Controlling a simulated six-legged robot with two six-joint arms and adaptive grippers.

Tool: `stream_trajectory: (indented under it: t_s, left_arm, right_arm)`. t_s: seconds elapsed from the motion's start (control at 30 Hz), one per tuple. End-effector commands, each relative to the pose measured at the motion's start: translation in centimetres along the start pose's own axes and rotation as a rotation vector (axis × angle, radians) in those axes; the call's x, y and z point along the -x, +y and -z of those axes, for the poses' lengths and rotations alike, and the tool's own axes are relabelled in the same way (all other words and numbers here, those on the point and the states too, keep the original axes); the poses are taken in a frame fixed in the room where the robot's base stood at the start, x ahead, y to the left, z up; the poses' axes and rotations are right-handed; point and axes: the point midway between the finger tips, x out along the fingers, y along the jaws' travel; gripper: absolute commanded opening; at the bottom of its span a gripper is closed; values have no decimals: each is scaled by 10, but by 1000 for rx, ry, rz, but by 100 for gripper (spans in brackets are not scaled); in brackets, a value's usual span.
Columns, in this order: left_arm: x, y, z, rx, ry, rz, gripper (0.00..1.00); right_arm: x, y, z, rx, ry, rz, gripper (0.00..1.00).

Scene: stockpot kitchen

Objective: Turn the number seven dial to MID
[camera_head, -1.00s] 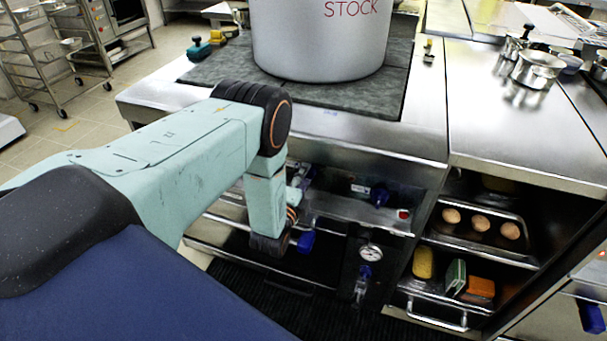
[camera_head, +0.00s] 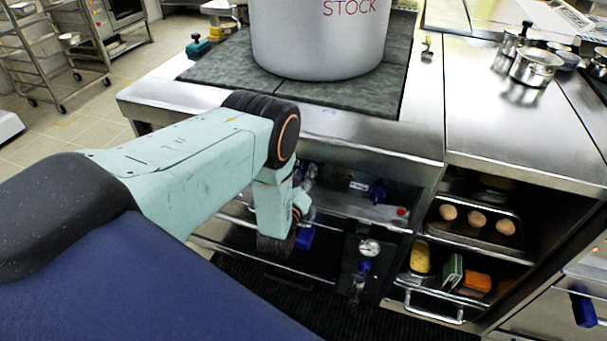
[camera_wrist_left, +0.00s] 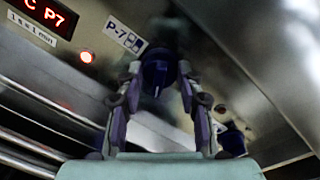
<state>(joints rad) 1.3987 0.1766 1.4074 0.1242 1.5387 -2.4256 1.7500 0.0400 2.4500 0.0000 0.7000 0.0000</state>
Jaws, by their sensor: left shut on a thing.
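The number seven dial (camera_wrist_left: 157,74) is a dark blue knob beside a white "P-7" label (camera_wrist_left: 126,34) in the left wrist view. My left gripper (camera_wrist_left: 156,82) has a finger on each side of the dial and is shut on it. The dial's pointer position cannot be read. In the head view my left gripper (camera_head: 304,178) is at the stove's front panel, partly behind my arm, and the held dial cannot be made out there. My right gripper is not in view.
Another blue knob (camera_head: 377,192) is farther right on the panel. A large stockpot (camera_head: 318,45) stands on the stove above. A gauge (camera_head: 369,248) is below.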

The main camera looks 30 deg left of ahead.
Motion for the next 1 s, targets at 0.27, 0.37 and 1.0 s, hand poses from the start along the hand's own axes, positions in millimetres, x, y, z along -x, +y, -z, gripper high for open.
stream_trajectory:
  t_s: [0.27,0.37,1.0]
  left_arm:
    - [-1,-1,0,-153,-13,4,5]
    - [-1,-1,0,-186,-16,5,5]
    - [-1,-2,0,-228,-20,5,5]
  right_arm:
    - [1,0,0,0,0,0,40]
    - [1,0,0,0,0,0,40]
    - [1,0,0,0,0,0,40]
